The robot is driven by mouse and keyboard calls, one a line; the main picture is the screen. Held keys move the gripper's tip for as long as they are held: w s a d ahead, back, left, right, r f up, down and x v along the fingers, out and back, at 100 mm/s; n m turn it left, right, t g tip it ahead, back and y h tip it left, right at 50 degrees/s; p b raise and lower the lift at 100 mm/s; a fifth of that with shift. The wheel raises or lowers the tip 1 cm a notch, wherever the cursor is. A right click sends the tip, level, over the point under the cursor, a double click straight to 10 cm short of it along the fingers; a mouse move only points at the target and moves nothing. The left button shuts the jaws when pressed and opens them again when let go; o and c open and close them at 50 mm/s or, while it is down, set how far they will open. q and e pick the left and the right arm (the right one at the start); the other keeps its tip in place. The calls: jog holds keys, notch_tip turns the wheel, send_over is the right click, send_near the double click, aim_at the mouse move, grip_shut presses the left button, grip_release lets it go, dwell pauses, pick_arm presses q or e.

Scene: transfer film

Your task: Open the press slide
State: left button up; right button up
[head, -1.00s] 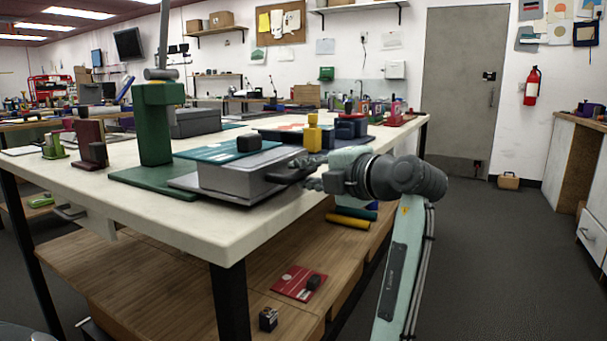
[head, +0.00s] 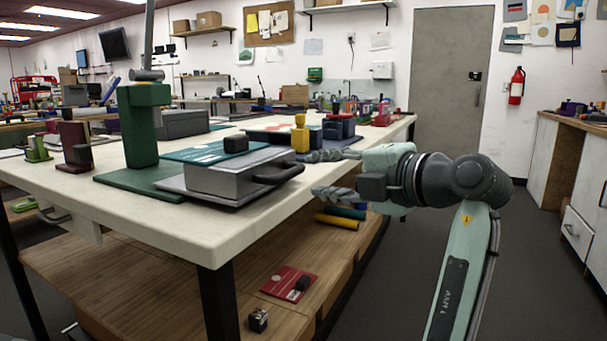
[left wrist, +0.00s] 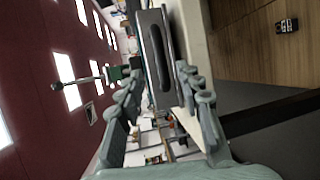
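The green press (head: 146,125) stands on the table on a green base. Its grey slide (head: 228,180) lies beside the post, with a teal sheet and a small black block on top. A bare grey strip shows at the slide's right side, where a black handle (head: 280,173) sticks out. My left gripper (head: 315,174) is open and empty just right of the handle, apart from it. In the left wrist view the handle (left wrist: 158,60) lies between the spread fingers (left wrist: 160,82), beyond their tips. My right gripper is not in view.
A yellow figure-shaped block (head: 300,135) and dark blue blocks (head: 338,128) stand behind the slide. The white tabletop (head: 160,225) is clear in front. A wooden shelf below holds a red card (head: 289,282). Open floor lies to the right.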

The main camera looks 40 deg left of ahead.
pick_arm(q)
jog(key=shift+v, duration=1.45)
